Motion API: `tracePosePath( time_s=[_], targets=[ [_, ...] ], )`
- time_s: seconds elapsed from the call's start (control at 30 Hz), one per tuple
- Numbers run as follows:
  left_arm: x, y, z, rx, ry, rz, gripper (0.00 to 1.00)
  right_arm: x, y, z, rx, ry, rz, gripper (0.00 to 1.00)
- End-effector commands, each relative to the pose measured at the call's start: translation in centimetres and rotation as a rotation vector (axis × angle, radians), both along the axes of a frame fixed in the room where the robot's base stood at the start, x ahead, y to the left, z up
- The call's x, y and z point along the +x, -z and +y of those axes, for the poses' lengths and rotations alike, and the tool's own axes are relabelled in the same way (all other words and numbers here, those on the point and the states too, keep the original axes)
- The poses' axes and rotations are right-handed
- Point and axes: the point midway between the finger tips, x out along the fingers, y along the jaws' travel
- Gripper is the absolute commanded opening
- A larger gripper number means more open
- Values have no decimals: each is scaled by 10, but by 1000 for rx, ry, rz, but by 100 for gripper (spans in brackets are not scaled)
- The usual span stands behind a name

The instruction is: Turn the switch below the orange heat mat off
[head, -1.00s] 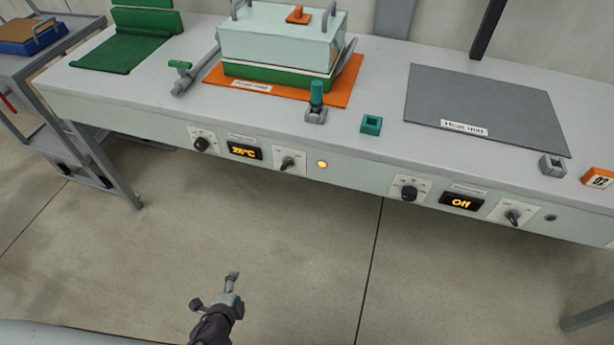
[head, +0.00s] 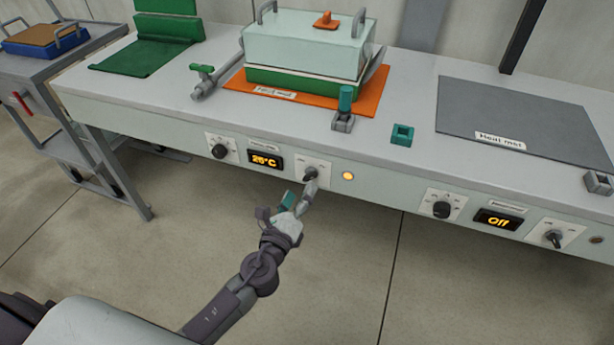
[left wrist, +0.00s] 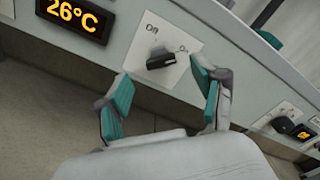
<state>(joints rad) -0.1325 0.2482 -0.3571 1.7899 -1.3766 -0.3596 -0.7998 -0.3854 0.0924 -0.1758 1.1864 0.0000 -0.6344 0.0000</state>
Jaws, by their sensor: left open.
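The orange heat mat (head: 238,88) lies on the bench under a green and pale box. Below it on the front panel is the switch (head: 311,174), a dark knob on a white plate. In the left wrist view the switch (left wrist: 168,59) has Off and On labels, and one handle end points toward On. My left gripper (head: 299,197) is just in front of and below the switch in the head view. In the left wrist view the open gripper (left wrist: 163,88) has teal-padded fingers on either side of the knob, apparently not touching it. My right gripper is out of view.
A display (head: 265,160) reads 26°C, with a dial (head: 219,151) to its left. An amber light (head: 348,176) glows right of the switch.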

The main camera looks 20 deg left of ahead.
Motion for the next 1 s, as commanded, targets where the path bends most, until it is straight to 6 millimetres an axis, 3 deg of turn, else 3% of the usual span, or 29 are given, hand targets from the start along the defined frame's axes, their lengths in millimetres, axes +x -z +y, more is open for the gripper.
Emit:
tracePosePath(
  time_s=[0.1, 0.3, 0.7, 1.0],
  targets=[
    [24, -1, -1, -2, -1, -1, 69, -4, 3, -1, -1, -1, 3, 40],
    [48, 0, -2, -1, 0, 0, 69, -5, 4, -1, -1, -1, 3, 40],
    [54, 1, -2, -2, 0, 1, 69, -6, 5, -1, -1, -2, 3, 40],
    [54, 1, -2, -2, 0, 1, 19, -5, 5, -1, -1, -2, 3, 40]
  ],
)
